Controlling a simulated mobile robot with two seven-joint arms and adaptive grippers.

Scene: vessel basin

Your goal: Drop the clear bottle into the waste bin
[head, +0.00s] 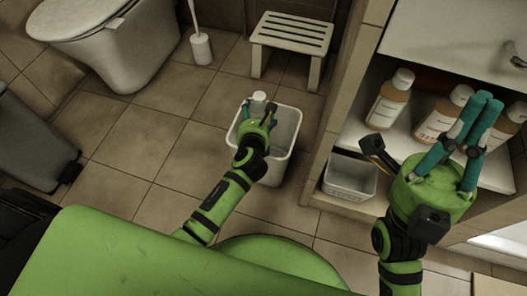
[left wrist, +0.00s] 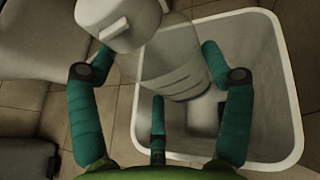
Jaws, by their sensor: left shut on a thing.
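The clear bottle (left wrist: 172,62) with a white cap is in my left gripper (left wrist: 160,85), whose teal fingers close around it. In the head view, the left gripper (head: 259,117) is over the waste bin (head: 293,122), and the bottle's pale top (head: 258,98) shows at its fingers. The bin is light, open-topped and stands on the floor. In the left wrist view, the bin's rim (left wrist: 286,75) lies below and around the bottle's right side. My right gripper (head: 478,130) is beside the shelf, with its teal fingers extended and near each other; its opening is unclear.
Several amber bottles (head: 388,104) with pale caps stand on the shelf at right. A small white basket (head: 350,177) sits below them. A white stool (head: 291,32), a toilet brush (head: 201,47) and a toilet (head: 115,45) are farther back. Tiled floor (head: 140,140) is clear left of the bin.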

